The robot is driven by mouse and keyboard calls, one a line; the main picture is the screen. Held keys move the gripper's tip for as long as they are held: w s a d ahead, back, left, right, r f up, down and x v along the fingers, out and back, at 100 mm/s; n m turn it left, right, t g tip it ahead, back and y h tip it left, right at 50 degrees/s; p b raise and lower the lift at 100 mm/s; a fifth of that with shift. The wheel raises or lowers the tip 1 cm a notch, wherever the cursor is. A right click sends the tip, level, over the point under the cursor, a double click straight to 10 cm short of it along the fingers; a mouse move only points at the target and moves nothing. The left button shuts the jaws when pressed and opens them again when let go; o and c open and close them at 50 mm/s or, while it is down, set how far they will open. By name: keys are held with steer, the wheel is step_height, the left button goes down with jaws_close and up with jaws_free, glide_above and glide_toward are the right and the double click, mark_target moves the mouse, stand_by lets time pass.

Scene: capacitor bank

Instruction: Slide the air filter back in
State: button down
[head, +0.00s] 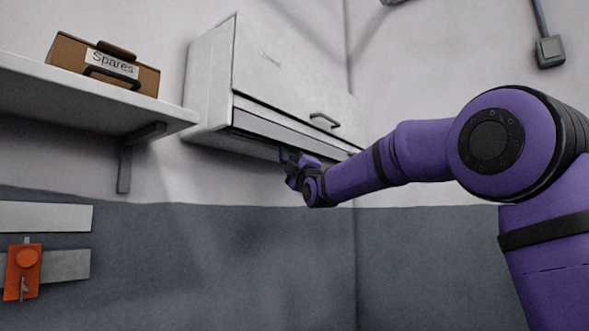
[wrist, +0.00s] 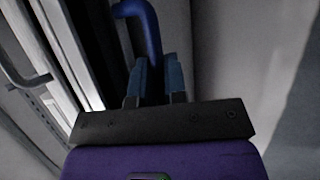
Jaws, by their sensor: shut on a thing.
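My gripper (head: 288,160) is at the underside of a white wall cabinet (head: 290,75), below its front panel. In the wrist view my gripper (wrist: 157,78) has its two blue-padded fingers shut on a curved blue handle (wrist: 145,28), which appears to be the air filter's. The handle rises from between the fingers and bends left. In the head view only a small bit of blue shows at the fingers. The filter body is not clearly visible; how far it sits in its slot, I cannot tell.
A grey handle (head: 324,120) sticks out from the cabinet front, right of my gripper. A shelf (head: 60,90) with a brown "Spares" box (head: 75,58) is at the left. An orange lockout device (head: 25,262) is at the lower left. The wall below the cabinet is clear.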

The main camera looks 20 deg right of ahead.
steer(key=shift+s+r, duration=0.15)
steer(key=shift+r, duration=0.25)
steer(key=c, duration=1.2)
jaws_free()
steer(key=shift+f, duration=0.15)
steer(key=shift+f, duration=0.1)
steer(key=v, duration=1)
steer(key=shift+s+f, duration=0.15)
steer(key=shift+s, duration=0.1)
